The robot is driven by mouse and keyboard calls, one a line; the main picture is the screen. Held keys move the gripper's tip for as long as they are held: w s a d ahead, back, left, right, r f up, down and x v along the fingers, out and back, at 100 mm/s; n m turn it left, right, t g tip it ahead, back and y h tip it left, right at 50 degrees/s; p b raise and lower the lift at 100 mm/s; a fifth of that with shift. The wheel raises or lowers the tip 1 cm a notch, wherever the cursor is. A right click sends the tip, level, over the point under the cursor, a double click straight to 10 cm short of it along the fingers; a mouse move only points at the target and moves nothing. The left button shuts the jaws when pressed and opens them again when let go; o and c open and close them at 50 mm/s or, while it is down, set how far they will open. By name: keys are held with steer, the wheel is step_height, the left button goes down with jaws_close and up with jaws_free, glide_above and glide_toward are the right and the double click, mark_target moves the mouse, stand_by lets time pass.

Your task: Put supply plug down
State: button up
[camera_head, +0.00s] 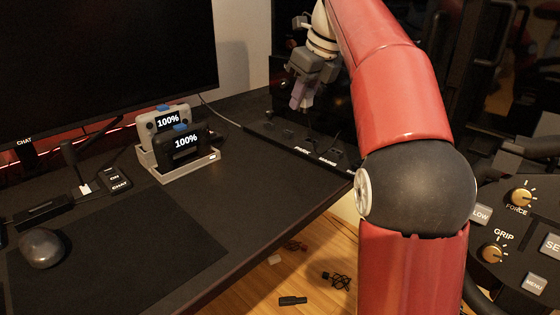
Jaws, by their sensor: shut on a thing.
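My gripper (301,97) is at the top centre in the head view, pointing down above the back right part of the black desk (265,205). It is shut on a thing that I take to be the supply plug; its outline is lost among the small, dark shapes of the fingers. Below it is a dark strip (290,146) with places labelled PARK and MAINS along the desk's right side. The gripper looks above the strip; I cannot tell the exact gap.
A light grey dock (185,167) holds two devices reading 100%. A mouse (42,248), a monitor (100,60) and a labelled switch box (116,181) are at left. Dark cable pieces (336,280) and a small black connector (292,300) lie on the wooden floor. A control panel (510,235) stands at right.

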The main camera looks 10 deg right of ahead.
step_height(320, 180, down, 17)
steer(key=b, duration=0.5)
steer(key=shift+f, duration=0.1)
steer(key=shift+f, duration=0.2)
steer(key=o, duration=1)
steer(key=p+v, duration=0.2)
steer(key=v, duration=1)
steer(key=shift+r, duration=0.2)
